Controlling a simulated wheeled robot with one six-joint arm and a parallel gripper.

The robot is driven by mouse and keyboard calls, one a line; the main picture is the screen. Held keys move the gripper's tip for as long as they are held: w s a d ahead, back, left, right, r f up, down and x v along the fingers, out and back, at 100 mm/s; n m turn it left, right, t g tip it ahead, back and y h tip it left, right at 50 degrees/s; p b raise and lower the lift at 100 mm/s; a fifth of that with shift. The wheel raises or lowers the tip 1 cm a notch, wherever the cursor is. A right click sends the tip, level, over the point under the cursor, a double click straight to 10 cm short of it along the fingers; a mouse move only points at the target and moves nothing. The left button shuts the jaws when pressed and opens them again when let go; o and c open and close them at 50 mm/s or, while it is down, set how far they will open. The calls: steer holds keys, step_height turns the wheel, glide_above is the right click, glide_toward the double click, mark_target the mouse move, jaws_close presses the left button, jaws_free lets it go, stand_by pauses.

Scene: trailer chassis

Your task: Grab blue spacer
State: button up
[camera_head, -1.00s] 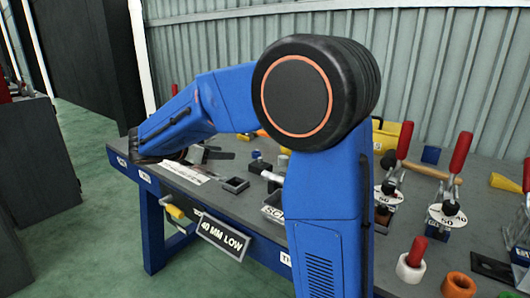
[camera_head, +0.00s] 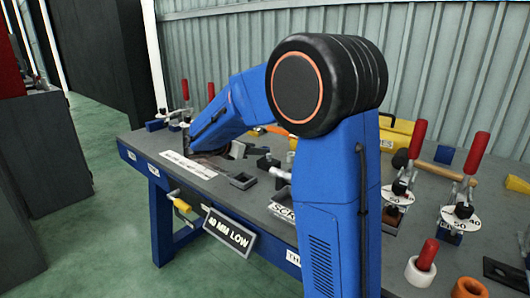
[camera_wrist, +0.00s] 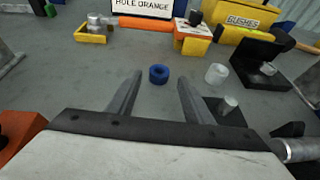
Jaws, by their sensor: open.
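The blue spacer (camera_wrist: 159,74) is a small ring with a dark hole, lying on the grey bench top in the wrist view. My gripper (camera_wrist: 158,84) is open, with its two grey fingers spread on either side below the spacer in the picture. The spacer shows just beyond the fingertips, midway between them, and nothing is held. How high the fingers are above the bench I cannot tell. In the head view my arm reaches over the bench, and it hides the gripper tips and the spacer.
A clear ring (camera_wrist: 216,74) stands right of the spacer, near a black bracket (camera_wrist: 262,66). A yellow tray (camera_wrist: 92,30) and orange parts (camera_wrist: 150,23) lie behind. In the head view, red-handled clamps (camera_head: 470,165) stand on the bench's right.

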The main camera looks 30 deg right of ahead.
steer(key=shift+r+x, duration=0.2)
steer(key=shift+x, duration=1.15)
steer(key=shift+r+x, duration=0.15)
steer(key=shift+x, duration=1.15)
steer(key=shift+w+d, duration=0.1)
steer(key=shift+d, duration=0.05)
jaws_close()
